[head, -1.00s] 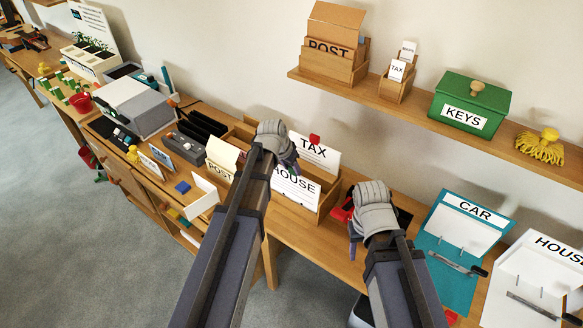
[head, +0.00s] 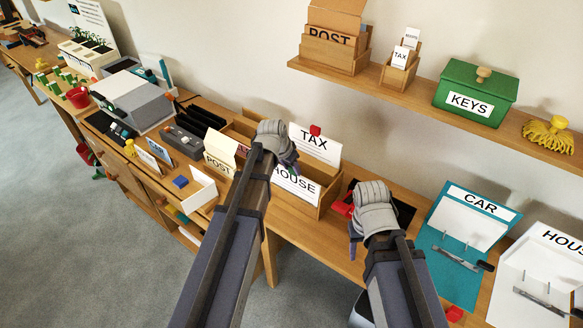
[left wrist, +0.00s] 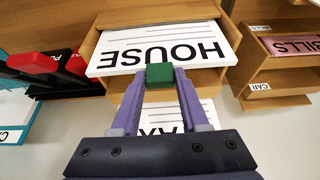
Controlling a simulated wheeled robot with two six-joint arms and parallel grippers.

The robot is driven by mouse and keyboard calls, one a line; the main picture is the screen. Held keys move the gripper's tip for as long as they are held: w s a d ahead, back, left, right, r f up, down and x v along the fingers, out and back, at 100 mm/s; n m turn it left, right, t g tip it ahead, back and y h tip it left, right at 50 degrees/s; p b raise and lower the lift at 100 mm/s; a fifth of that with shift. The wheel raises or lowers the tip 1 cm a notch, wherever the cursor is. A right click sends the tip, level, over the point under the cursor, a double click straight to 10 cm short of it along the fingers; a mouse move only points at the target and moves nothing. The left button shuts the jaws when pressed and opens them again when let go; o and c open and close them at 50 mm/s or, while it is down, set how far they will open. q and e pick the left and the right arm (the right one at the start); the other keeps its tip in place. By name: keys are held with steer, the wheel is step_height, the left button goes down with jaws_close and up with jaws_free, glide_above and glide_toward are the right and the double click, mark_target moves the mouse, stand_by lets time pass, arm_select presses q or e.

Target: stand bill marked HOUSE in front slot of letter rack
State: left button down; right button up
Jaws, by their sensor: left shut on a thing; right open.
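The white bill marked HOUSE (head: 296,185) is at the wooden letter rack (head: 325,202), in front of the bill marked TAX (head: 318,146), which stands in the rack with a red tab. My left gripper (head: 292,167) is over the HOUSE bill's top edge. In the left wrist view, its purple fingers (left wrist: 160,76) are shut on the bill's green tab, and the HOUSE bill (left wrist: 165,48) appears upside down. The rack's front wall seems to cover its lower part; whether it touches the slot floor I cannot tell. My right gripper (head: 354,235) is open and empty, right of the rack.
A red object (head: 343,207) lies beside my right gripper. A CAR board (head: 465,235) and a HOUSE board (head: 540,270) stand at the right. A POST box (head: 218,160) stands left of the rack. A shelf (head: 400,92) with a green KEYS box (head: 475,97) hangs above.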

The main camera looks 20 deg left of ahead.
arm_select(q)
steer(key=shift+c, duration=1.7)
jaws_free()
steer(key=shift+o, duration=0.3)
steer(key=shift+o, duration=1.4)
step_height(320, 180, up, 8)
steer(key=p, duration=0.8)
